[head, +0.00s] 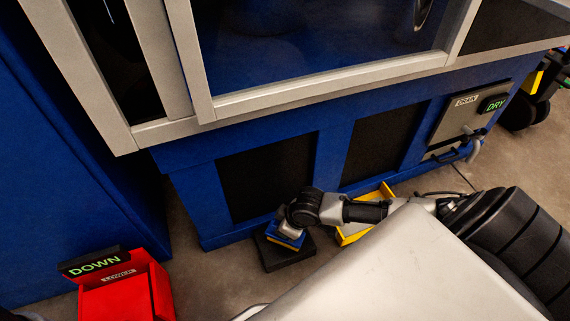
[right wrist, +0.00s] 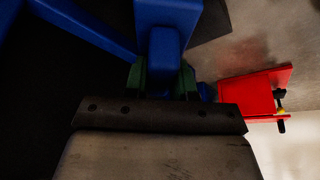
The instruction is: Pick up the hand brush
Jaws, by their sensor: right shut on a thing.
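The hand brush looks to be the blue piece (head: 288,238) with a yellow edge over a dark block (head: 284,258) on the floor. Whether it touches the block I cannot tell. My right gripper (head: 291,228) is at its top in the head view and hides part of it. In the right wrist view my right gripper (right wrist: 163,82) has its green fingers shut on the blue handle of the brush (right wrist: 165,50). My left gripper is not in view.
A blue cabinet with dark panels (head: 265,177) stands right behind the gripper. A yellow tray (head: 352,234) is to the right. A red box (head: 118,296) with a DOWN sign (head: 95,263) stands at lower left. A drain panel (head: 456,125) shows DRY at upper right.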

